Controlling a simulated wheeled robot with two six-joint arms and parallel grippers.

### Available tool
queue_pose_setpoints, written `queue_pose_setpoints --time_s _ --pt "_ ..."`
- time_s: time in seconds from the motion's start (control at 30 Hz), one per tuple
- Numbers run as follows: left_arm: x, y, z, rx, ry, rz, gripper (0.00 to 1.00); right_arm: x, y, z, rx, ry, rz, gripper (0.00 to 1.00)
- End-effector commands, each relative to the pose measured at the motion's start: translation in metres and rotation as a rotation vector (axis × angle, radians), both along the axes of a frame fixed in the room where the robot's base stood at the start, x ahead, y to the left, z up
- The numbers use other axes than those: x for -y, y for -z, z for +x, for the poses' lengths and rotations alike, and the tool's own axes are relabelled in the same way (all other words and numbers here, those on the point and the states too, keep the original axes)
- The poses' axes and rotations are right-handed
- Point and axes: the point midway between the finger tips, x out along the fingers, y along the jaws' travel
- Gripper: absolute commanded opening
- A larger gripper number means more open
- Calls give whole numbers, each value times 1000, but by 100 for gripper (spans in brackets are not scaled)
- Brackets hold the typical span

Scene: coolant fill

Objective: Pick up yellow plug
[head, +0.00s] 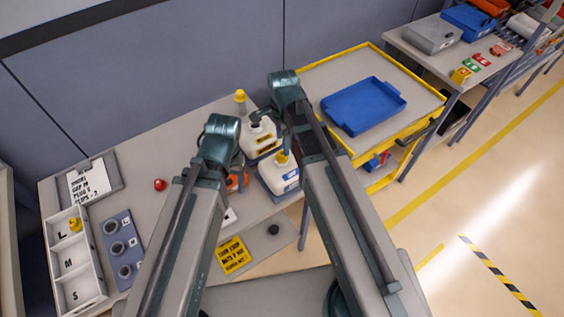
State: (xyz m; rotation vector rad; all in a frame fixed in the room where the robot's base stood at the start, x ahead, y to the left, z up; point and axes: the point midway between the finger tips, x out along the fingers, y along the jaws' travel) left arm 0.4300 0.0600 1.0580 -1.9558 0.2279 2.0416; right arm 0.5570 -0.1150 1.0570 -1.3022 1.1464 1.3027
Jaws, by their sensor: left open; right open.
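A yellow plug (75,224) sits in the L compartment of the white sorting tray (98,272) at the far left. Its lower part is hidden by the compartment. My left gripper (240,161) is open, mostly hidden behind its own arm, well to the right of the tray. My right gripper (260,115) is open and partly hidden, near the white jugs. Both grippers are far from the plug and I see nothing held in them.
Right of the tray is a blue-grey block (122,248) with several round sockets. A clipboard (88,182) and a red ball-like knob (160,185) lie behind. White jugs (279,179) crowd my arms. A yellow-edged cart (322,80) carries a blue tray (363,105).

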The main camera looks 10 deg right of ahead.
Motion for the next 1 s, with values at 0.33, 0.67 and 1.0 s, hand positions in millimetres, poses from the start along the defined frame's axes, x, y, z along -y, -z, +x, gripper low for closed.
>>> queue_pose_setpoints --time_s 0.33,0.67,1.0 --pt "0 10 0 0 2 1 67 0 11 0 0 0 0 74" --pt "0 49 0 0 3 1 67 -2 49 2 0 0 0 74" --pt "0 57 0 0 3 1 67 -1 57 2 0 0 0 74"
